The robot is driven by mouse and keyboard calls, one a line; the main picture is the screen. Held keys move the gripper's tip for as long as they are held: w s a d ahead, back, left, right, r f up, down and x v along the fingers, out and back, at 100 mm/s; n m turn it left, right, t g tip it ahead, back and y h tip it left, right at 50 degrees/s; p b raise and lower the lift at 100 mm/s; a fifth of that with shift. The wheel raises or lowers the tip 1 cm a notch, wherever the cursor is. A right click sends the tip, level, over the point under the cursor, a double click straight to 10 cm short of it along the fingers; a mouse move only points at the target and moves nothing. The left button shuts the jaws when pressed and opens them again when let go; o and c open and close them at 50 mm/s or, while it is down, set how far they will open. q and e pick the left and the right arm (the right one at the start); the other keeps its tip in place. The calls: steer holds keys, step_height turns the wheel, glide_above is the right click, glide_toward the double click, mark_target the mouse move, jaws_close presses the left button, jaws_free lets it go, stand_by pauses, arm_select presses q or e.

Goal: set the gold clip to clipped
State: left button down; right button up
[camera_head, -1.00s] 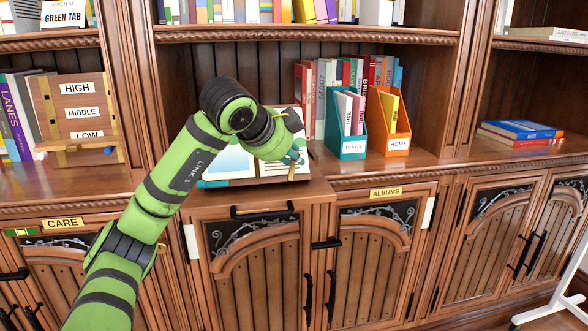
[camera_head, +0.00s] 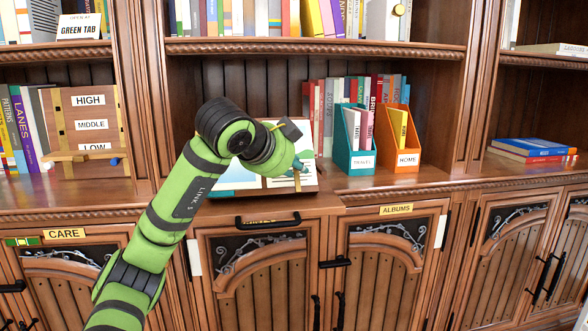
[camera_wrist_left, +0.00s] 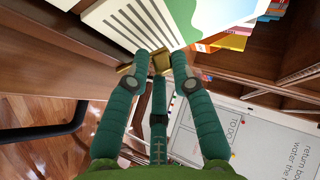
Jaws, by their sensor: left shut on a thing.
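An open book or album with pale pages (camera_head: 228,177) stands propped on the middle shelf's front ledge. The wrist view shows its lined white page (camera_wrist_left: 125,22) close ahead. My left gripper (camera_head: 298,166) is at the book's lower right, reaching in from the left. In the left wrist view, its teal fingertips (camera_wrist_left: 160,62) are shut on the small gold clip (camera_wrist_left: 152,66), at the page's edge. The fingers cover part of the clip, so I cannot tell whether it is clipped. My right gripper is not in view.
A teal file box (camera_head: 352,160) and an orange one (camera_head: 401,158) stand right of the book. A wooden HIGH/MIDDLE/LOW stand (camera_head: 90,125) is at left. Cabinet doors with black handles (camera_head: 267,221) lie below. The shelf at far right has free room.

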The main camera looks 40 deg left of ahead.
arm_select(q)
steer(key=shift+s+a+r, duration=0.1)
steer(key=shift+a+r, duration=0.1)
steer(key=shift+r, duration=0.15)
steer(key=c, duration=1.2)
jaws_free()
steer(key=shift+s, duration=0.2)
steer(key=shift+w+d+f, duration=0.1)
steer(key=v, duration=1.2)
